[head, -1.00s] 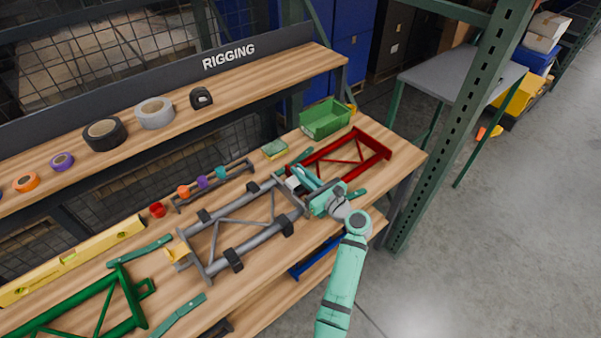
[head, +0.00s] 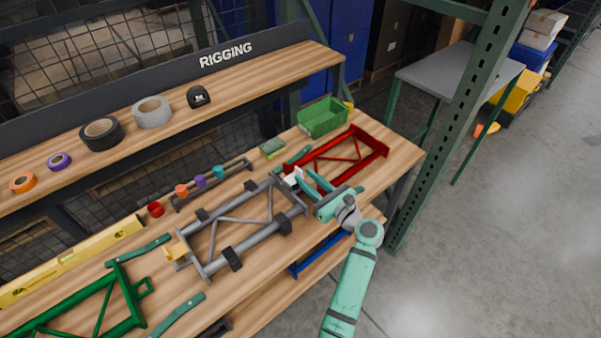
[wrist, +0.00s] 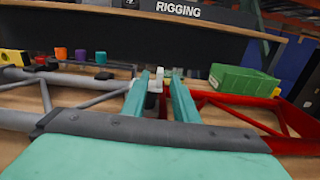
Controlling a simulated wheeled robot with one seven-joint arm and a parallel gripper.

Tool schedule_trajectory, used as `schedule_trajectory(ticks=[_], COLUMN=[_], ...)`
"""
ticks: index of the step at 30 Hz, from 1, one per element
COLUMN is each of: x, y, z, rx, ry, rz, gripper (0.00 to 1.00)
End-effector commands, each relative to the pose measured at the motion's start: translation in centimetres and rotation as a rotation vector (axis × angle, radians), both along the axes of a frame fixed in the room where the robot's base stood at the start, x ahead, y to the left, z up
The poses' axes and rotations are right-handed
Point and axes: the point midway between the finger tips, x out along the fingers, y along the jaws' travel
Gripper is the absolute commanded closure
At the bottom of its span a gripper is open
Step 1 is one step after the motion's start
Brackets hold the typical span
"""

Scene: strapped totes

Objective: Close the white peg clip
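The white peg clip (head: 292,177) is a small white piece at the far right end of the grey frame (head: 240,225), near the red frame. My gripper (head: 305,178) reaches in from the right, with its teal fingers pointing at the clip. In the wrist view, the two fingers (wrist: 161,82) stand apart. The white clip (wrist: 155,82) shows in the gap near their tips, closer to the left finger. I cannot tell whether a finger touches it. Whether the clip is open or closed is too small to tell.
A red frame (head: 362,148) lies just right of the gripper, with a green bin (head: 323,118) behind it. A sponge (head: 272,148) and a rack of coloured pieces (head: 210,185) lie behind the grey frame. A green upright post (head: 440,130) stands right of the bench.

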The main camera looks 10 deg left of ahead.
Motion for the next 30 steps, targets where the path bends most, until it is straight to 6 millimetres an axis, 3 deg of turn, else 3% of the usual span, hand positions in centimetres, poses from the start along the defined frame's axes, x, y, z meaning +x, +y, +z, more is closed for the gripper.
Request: schedule_trajectory(ticks=[6,12,30], x=[-2.5,-3.7,-3.9], y=[-3.1,-4.7,-5.0], z=[-0.1,-0.1,-0.1], rx=[-0.001,0.000,0.000], ry=[0.002,0.001,0.001], rz=[-0.002,0.000,0.000], gripper=[0.73,0.73,0.73])
